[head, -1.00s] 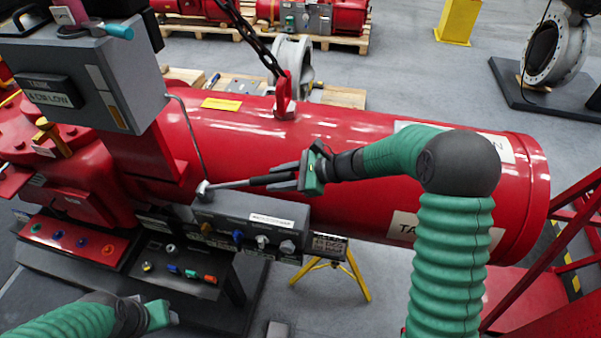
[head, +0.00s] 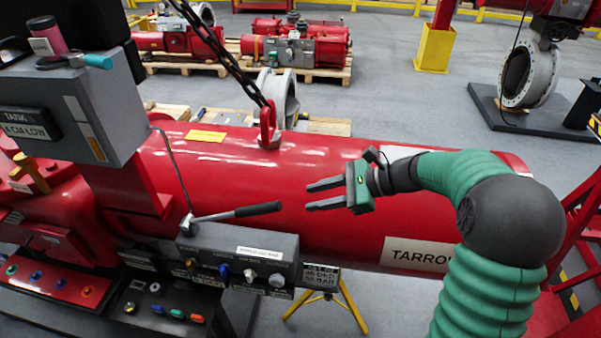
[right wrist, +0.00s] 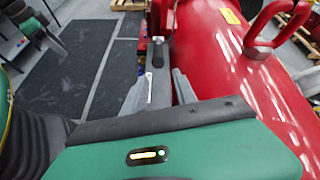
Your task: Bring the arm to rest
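My right gripper (head: 326,194) is open and empty in front of the red cylinder (head: 330,165). Its fingers point left, with a gap between them and the black grip of the lever (head: 237,212). The lever is joined to the top left of the grey control box (head: 240,252), and its grip points right. In the right wrist view the two grey fingers (right wrist: 160,85) are apart, and the lever (right wrist: 157,58) shows beyond and between them. My left gripper is not in the head view.
A lifting eye (head: 268,128) with a black chain rises from the cylinder top. A grey tank box (head: 75,110) stands at the left. A red frame (head: 575,250) is close to my right arm. A yellow stand (head: 335,300) is below the control box.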

